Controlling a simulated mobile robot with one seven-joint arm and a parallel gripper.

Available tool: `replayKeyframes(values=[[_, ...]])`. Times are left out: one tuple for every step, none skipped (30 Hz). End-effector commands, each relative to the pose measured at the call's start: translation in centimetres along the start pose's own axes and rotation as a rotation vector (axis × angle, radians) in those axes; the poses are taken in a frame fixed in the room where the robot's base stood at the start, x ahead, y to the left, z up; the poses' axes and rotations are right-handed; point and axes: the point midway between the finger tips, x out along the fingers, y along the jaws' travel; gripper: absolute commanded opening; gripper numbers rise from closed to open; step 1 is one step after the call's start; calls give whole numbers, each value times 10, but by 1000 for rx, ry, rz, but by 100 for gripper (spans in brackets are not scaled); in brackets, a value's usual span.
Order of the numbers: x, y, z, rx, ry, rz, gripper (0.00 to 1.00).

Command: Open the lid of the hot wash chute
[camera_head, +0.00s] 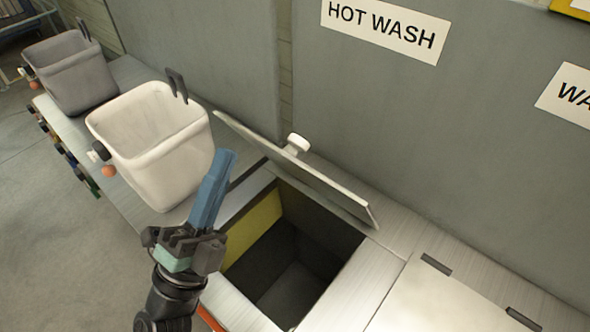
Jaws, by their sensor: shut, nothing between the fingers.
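The hot wash chute (362,275) is a square opening in the metal counter, below the HOT WASH sign (385,29). Its lid (300,176) is raised and tilted back toward the wall, with a white knob (297,143) on its far side. The dark inside of the chute shows, with a yellow panel on its left wall. My gripper (222,160) is at the left of the opening, its blue fingers shut and empty.
A white bin (150,140) stands on the counter just left of my gripper, with a grey bin (70,72) farther left. Another lid (440,295) lies closed at the right, with dark hinges. The grey wall (440,130) rises behind the counter.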

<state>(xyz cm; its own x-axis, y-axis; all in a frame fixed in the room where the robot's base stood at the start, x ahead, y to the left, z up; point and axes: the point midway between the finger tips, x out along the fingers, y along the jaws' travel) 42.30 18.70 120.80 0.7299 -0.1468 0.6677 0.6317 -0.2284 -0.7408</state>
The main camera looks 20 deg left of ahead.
Motion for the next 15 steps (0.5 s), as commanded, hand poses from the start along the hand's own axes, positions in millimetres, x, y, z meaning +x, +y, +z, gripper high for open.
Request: replayKeyframes(values=[[-37,24,-1,14,12,60,0],[-53,34,-4,19,26,91,0],[-73,45,-9,23,44,127,0],[-85,52,-12,23,56,149,0],[-97,58,-16,23,67,170,0],[-109,64,-20,20,80,191,0],[-116,68,-23,18,89,205,0],[-122,70,-26,16,94,214,0],[-127,73,-28,14,101,224,0],[-129,74,-29,13,105,228,0],[-129,74,-30,13,109,231,0],[-127,75,-32,12,112,233,0],[-124,75,-32,11,113,233,0],[-120,75,-32,11,113,232,0],[-114,76,-33,11,113,231,0]])
